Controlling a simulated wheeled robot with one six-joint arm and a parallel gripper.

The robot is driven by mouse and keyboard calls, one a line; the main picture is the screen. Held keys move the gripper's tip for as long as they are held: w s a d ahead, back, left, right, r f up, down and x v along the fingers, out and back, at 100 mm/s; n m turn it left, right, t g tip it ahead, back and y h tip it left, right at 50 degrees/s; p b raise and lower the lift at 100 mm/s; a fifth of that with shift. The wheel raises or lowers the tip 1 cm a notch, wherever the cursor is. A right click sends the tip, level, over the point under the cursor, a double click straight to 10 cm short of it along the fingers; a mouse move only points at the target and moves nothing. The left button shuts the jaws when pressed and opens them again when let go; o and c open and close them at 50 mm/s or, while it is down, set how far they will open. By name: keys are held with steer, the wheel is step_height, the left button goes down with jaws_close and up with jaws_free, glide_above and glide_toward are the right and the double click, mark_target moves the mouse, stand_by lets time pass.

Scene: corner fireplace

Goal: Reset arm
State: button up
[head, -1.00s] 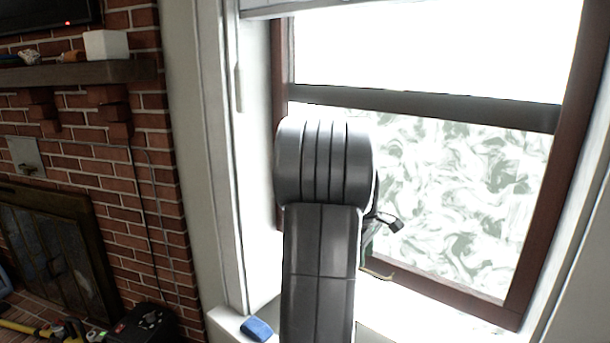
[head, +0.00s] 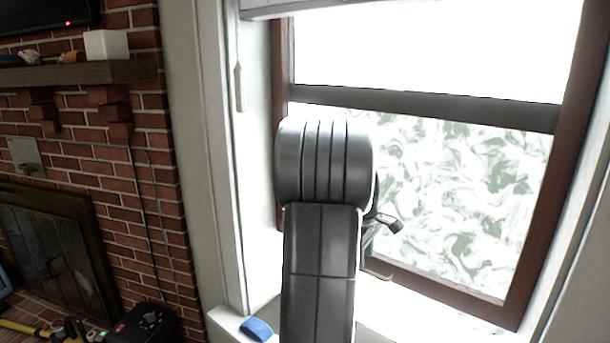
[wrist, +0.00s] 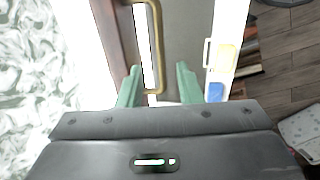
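My gripper (wrist: 159,78) shows in the wrist view with its two green fingers apart, and nothing is held between them. A brass-coloured handle (wrist: 161,60) is just beyond and between the fingertips in that view; I cannot tell whether they touch it. In the head view my own arm stands upright before the window and hides most of the gripper. A small dark part of my wrist (head: 388,222) shows to the right of the arm. The brass handle (head: 376,276) shows low on the window frame there.
The window (head: 460,190) with its brown frame fills the right side. A blue sponge-like block (head: 257,329) lies on the white sill, also seen in the wrist view (wrist: 216,91). A brick fireplace with a mantel (head: 80,73) is at left.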

step_height(320, 180, down, 12)
steer(key=b, duration=0.4)
steer(key=shift+w+d+b, duration=0.2)
steer(key=shift+w+b, duration=0.05)
steer(key=shift+b, duration=0.05)
steer(key=shift+r, duration=0.2)
